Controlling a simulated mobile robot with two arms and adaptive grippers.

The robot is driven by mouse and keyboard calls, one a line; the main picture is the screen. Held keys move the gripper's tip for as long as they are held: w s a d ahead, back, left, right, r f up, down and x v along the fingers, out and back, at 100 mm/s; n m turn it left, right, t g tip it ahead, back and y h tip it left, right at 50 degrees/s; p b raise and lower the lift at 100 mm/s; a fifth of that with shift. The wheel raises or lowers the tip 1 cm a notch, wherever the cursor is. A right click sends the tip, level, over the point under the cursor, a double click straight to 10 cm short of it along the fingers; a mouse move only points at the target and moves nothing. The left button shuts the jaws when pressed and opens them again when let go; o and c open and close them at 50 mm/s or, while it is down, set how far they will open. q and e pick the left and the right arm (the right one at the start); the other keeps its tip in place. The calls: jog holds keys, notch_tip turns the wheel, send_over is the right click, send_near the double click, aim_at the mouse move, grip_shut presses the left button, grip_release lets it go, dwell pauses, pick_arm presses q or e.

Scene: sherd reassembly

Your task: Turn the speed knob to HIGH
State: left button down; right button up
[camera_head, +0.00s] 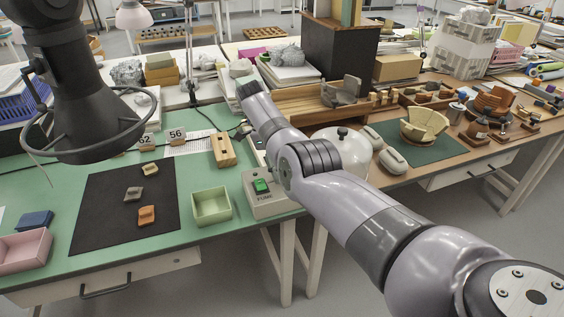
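A pale control box (274,205) labelled FUME stands at the right edge of the green table, with a lit-looking green switch (262,186) on its top. I can make out no speed knob or HIGH mark; my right arm covers part of the box's right and far side. My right arm crosses from the lower right, over the box, to the upper middle. At its far end is a dark tip, the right gripper (246,89), above the back of the table; its fingers cannot be made out. My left gripper is not in view.
A black extractor hood (84,118) with a ring guard hangs at the left. A green tray (211,206) and a wooden block (223,151) stand near the box. Sherds lie on a dark mat (105,229). A brown table (420,185) with pottery stands right.

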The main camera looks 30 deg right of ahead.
notch_tip(320, 180, up, 6)
jog(key=shift+w+a+r, duration=0.1)
jog(key=shift+r, duration=1.8)
